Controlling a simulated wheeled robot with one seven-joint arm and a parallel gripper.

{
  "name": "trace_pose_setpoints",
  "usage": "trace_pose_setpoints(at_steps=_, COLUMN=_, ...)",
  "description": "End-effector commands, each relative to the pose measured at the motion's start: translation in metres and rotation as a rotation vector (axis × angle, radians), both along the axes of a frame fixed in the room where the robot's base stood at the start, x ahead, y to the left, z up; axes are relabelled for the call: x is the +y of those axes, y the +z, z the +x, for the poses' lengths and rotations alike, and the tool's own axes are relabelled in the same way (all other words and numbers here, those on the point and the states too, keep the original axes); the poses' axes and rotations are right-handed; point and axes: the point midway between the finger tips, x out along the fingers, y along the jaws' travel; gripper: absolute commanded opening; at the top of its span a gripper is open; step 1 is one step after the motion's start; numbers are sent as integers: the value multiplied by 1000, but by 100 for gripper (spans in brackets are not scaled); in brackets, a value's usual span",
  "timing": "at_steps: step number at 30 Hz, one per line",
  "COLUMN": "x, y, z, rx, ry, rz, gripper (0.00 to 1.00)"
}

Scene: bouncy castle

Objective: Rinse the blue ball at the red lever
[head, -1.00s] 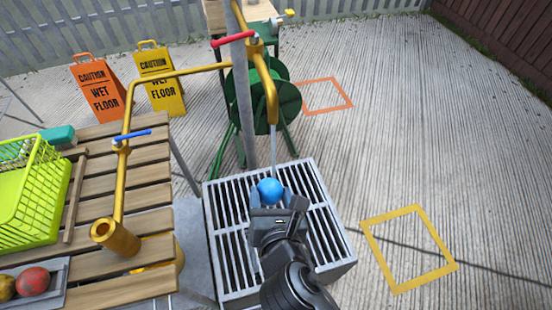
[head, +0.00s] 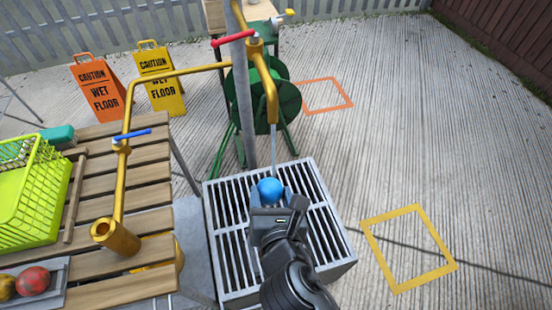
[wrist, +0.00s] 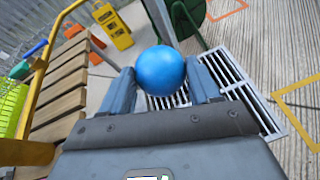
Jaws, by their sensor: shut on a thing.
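The blue ball (head: 270,190) is held between the fingers of my gripper (head: 270,199), above the grey drain grate. In the wrist view the ball (wrist: 160,70) sits between the two fingertips of my gripper (wrist: 160,84). The red lever (head: 233,39) is on the upright pipe at the top. Below it a brass spout (head: 272,100) bends down, and a thin stream of water (head: 274,150) falls from it to the ball. The water is not clear in the wrist view.
The grate (head: 330,230) stands beside a slatted wooden table (head: 150,190). On the table are a blue lever (head: 132,135) on another brass pipe, a lime basket (head: 45,205) and a tray with balls (head: 60,270). A green hose reel (head: 285,100) stands behind.

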Motion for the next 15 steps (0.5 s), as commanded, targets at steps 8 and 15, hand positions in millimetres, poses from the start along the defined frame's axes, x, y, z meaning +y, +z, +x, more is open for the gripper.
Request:
trace_pose_setpoints(at_steps=8, x=1, y=6, z=-5, rx=1, ry=1, rz=0, gripper=33)
trace_pose_setpoints(at_steps=15, x=4, y=21, z=-22, rx=1, ry=1, rz=-1, gripper=33)
